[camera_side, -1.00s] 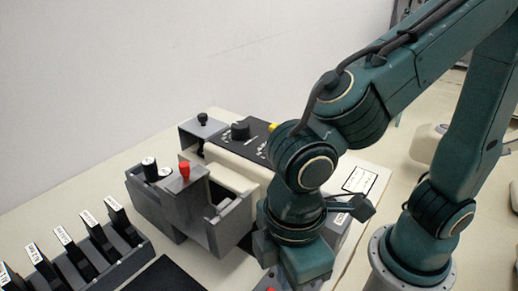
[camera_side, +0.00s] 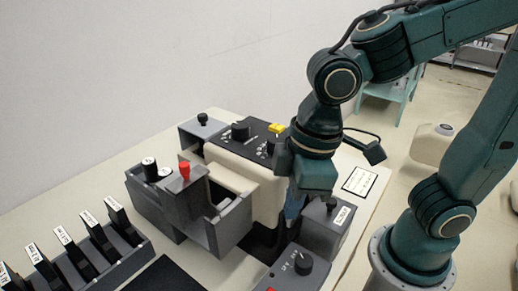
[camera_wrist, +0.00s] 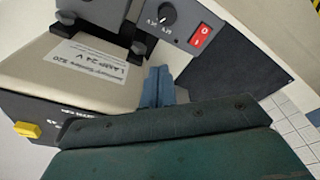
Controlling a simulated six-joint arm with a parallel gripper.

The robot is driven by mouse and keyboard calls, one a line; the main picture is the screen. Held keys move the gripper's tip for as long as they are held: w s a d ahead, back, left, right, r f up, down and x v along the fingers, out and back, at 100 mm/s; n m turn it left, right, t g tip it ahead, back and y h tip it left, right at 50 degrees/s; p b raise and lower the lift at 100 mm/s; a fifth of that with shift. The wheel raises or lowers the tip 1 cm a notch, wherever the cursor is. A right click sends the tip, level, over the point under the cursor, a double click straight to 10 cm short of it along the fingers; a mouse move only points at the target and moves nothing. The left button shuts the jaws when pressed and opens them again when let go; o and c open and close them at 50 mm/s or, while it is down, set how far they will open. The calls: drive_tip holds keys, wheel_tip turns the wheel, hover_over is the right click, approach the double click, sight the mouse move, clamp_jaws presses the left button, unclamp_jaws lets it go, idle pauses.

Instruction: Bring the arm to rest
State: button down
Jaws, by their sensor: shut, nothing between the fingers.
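My arm is dark green. Whether the fingertips touch anything cannot be told.
A grey control box (camera_side: 322,232) with a knob stands just right of the gripper; a red switch (camera_wrist: 201,36) shows in the wrist view. A grey tray unit with a red knob (camera_side: 184,170) stands left. A rack of labelled slides (camera_side: 92,241) sits front left.

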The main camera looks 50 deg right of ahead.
drive_tip(key=s+d+r+m+t, duration=0.1)
drive_tip(key=d+m, duration=0.1)
drive_tip(key=d, duration=0.3)
drive_tip(key=d+r+m+t, duration=0.1)
drive_tip(key=d+r+m, duration=0.1)
drive_tip(key=d, duration=0.4)
drive_tip(key=s+d+r+m+t+h, duration=0.1)
drive_tip(key=d+r+m+t, duration=0.1)
drive_tip(key=d+m, duration=0.2)
drive_tip(key=shift+s+d+r, duration=0.2)
drive_tip(key=shift+s+d, duration=0.15)
drive_tip(key=shift+d, duration=0.35)
